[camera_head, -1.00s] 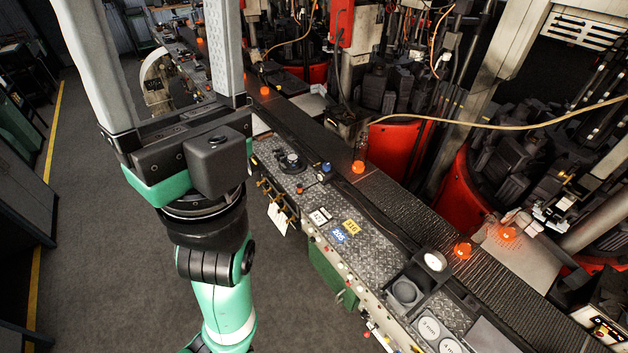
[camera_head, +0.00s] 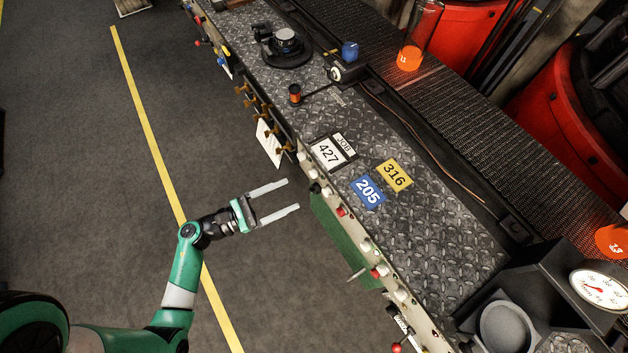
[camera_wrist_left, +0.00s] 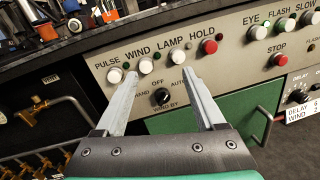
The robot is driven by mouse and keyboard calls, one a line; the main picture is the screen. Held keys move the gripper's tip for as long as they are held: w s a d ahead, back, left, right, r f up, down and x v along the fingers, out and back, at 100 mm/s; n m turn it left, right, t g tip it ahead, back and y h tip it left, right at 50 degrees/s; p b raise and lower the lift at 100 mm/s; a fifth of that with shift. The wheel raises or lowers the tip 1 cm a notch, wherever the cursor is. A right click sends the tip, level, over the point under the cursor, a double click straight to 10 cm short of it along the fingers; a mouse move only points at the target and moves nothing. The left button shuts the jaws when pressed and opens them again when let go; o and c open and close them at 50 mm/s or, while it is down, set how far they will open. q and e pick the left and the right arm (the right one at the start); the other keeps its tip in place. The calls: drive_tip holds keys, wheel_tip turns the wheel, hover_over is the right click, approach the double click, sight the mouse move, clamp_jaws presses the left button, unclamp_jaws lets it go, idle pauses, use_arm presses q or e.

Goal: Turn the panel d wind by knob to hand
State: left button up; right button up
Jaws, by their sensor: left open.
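The black wind by knob (camera_wrist_left: 162,97) is on the pale panel (camera_wrist_left: 116,57) in the left wrist view, with OFF above it, AUTO to its right and a partly hidden HAND label to its left. I cannot tell which way it points. My left gripper (camera_head: 293,194) is open and empty, its fingers reaching right toward the panel front (camera_head: 375,255) in the head view. In the left wrist view the left gripper (camera_wrist_left: 161,80) has its two fingers either side of the knob, apparently without touching it. My right gripper is not in view.
White buttons marked PULSE, WIND and LAMP (camera_wrist_left: 146,66) and a red HOLD button (camera_wrist_left: 210,46) sit above the knob. A green cover (camera_wrist_left: 215,118) is below right. Brass valves (camera_wrist_left: 60,106) stick out at left.

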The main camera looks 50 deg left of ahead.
use_arm(q)
drive_tip(key=n+y+b, duration=0.2)
drive_tip(key=b, duration=0.1)
approach(315, 189)
drive_tip(key=f+b+x, duration=0.1)
drive_tip(key=b+x, duration=0.1)
drive_tip(key=x, duration=0.6)
drive_tip(key=shift+w+a+f, duration=0.2)
drive_tip(key=shift+w+f, duration=0.1)
drive_tip(key=shift+w, duration=0.05)
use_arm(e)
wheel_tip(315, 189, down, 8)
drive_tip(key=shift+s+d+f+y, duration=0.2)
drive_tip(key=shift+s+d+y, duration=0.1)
use_arm(q)
clamp_jaws()
